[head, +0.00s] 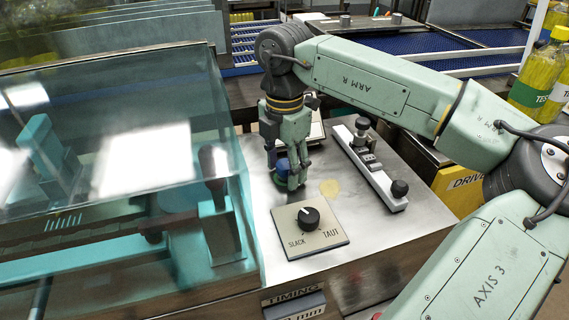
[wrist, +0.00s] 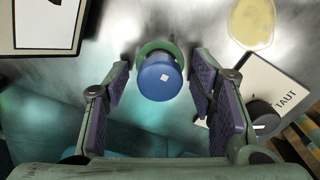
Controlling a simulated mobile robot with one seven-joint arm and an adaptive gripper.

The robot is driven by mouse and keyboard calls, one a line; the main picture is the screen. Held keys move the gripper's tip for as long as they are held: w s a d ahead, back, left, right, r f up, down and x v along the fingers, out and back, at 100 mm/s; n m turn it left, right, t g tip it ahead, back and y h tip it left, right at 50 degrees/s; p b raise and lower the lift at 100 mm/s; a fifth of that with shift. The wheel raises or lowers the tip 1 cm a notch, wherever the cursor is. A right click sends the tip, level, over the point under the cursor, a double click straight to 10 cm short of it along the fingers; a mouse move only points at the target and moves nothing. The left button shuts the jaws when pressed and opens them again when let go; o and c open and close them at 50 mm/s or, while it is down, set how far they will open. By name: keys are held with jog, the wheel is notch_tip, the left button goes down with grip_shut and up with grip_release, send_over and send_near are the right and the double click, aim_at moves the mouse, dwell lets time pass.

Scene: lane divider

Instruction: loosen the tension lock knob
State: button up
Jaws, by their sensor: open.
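In the head view the blue knob (head: 283,164) is partly hidden by my fingers. My gripper (head: 286,176) points down over it. In the wrist view my gripper (wrist: 158,82) is open, with one purple-padded finger on each side of the blue knob and a visible gap on both sides.
A black dial (head: 309,217) on a SLACK/TAUT plate (head: 323,241) sits close in front of my gripper. A metal bar fixture (head: 371,167) with black knobs stands to the right. A clear teal guard (head: 110,130) fills the left. A yellow patch (head: 331,188) marks the deck.

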jog(key=c, duration=1.2)
jog(key=shift+n+b, duration=0.3)
jog(key=n+b, duration=0.1)
jog(key=n, duration=0.1)
jog(key=shift+f+n+b, duration=0.1)
jog(key=shift+n+b, duration=0.3)
jog(key=n+b, duration=0.1)
jog(key=n, duration=0.4)
jog(key=shift+n+b, duration=0.3)
jog(key=shift+b, duration=0.05)
jog(key=n, duration=0.5)
jog(key=shift+d+b, duration=0.1)
jog(key=shift+b, duration=0.2)
jog(key=shift+n, duration=2.2)
jog(key=shift+s, duration=0.1)
